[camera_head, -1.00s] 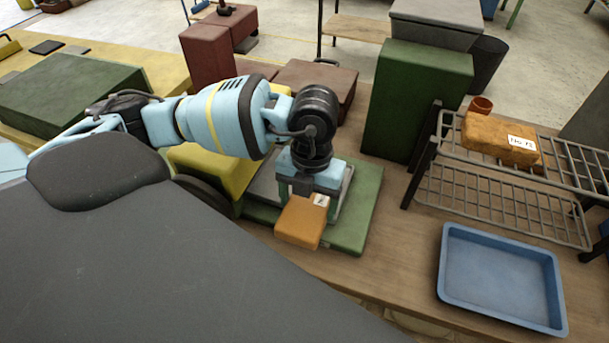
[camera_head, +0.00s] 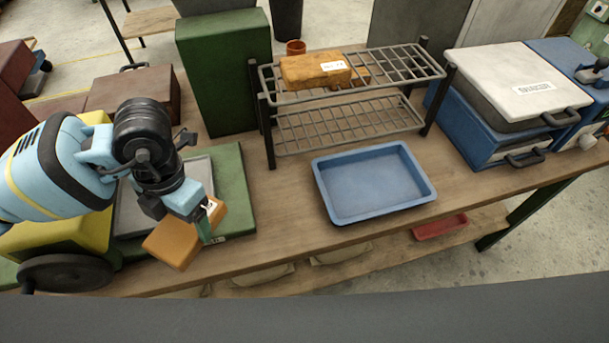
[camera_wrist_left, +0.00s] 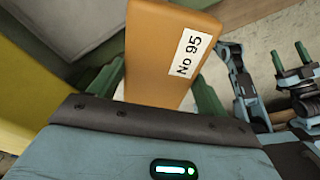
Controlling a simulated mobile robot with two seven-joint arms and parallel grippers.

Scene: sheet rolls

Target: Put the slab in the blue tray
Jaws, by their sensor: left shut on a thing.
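The orange slab (camera_head: 175,243) is held tilted in my left gripper (camera_head: 206,222), near the table's front edge and the green base of the scale-like stand. In the left wrist view the slab (camera_wrist_left: 155,50) sits between the green fingers, with a white label reading "No 95". The blue tray (camera_head: 322,192) lies empty on the wooden table, to the right of the slab and apart from it. My right gripper (camera_wrist_left: 290,56) shows at the right edge of the left wrist view, its fingers apart and nothing between them.
A wire rack (camera_head: 345,125) stands behind the tray with another labelled orange block (camera_head: 303,72) on top. A tall green block (camera_head: 225,70) stands left of the rack. A blue and white case (camera_head: 510,85) is at right. Bare table lies between stand and tray.

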